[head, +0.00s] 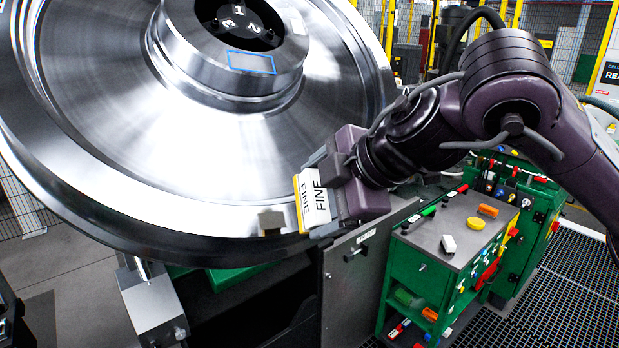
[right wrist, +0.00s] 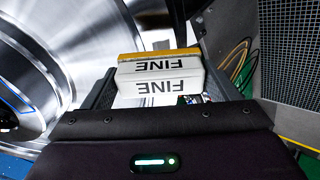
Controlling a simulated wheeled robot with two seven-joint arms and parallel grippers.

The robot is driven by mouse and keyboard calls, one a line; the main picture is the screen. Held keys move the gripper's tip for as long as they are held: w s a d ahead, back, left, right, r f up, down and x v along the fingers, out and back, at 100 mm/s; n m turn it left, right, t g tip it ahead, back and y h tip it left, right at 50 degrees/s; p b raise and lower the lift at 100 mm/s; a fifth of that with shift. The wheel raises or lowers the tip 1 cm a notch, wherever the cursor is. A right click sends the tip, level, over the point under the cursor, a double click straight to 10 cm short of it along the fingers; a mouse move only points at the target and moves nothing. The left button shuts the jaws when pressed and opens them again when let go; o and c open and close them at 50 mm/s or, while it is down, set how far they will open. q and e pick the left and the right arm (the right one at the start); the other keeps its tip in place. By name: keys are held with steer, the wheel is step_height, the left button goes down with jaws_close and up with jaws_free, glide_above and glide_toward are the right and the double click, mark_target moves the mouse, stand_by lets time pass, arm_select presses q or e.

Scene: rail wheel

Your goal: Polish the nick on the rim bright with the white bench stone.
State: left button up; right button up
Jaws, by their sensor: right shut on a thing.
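The large steel rail wheel (head: 120,110) fills the left of the head view, and part of it shows at the left in the right wrist view (right wrist: 75,45). A small dull brownish patch (head: 271,221), which looks like the nick, sits on the lower rim. My right gripper (head: 323,195) is shut on the white bench stone (head: 315,199), marked FINE, with a yellow layer on its far side. The stone (right wrist: 160,80) sits between both fingers in the right wrist view. It is just right of the patch; I cannot tell whether it touches the rim. My left gripper is not in view.
A green tool cart (head: 400,285) stands at lower right with a white block (head: 448,244), a yellow puck (head: 476,223) and an orange block (head: 488,210) on its grey top. A grey cabinet (head: 345,285) is below the wheel. Dark floor grating (head: 550,290) lies right of the cart.

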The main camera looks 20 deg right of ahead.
steer(key=shift+f+b, duration=0.15)
steer(key=shift+b, duration=0.2)
steer(key=b+x, duration=0.1)
steer(key=x, duration=0.2)
steer(key=shift+w+f, duration=0.25)
steer(key=shift+w, duration=0.1)
steer(key=shift+w+a+f+b, duration=0.1)
steer(key=shift+w+f+b, duration=0.35)
steer(key=shift+b+x, duration=0.35)
steer(key=shift+x, duration=0.6)
steer(key=shift+s+a+r+p, duration=0.15)
steer(key=shift+a+r+p, duration=0.1)
steer(key=shift+a, duration=0.3)
steer(key=shift+s+a+r+p, duration=0.15)
steer(key=shift+a+p, duration=0.1)
steer(key=shift+a, duration=0.6)
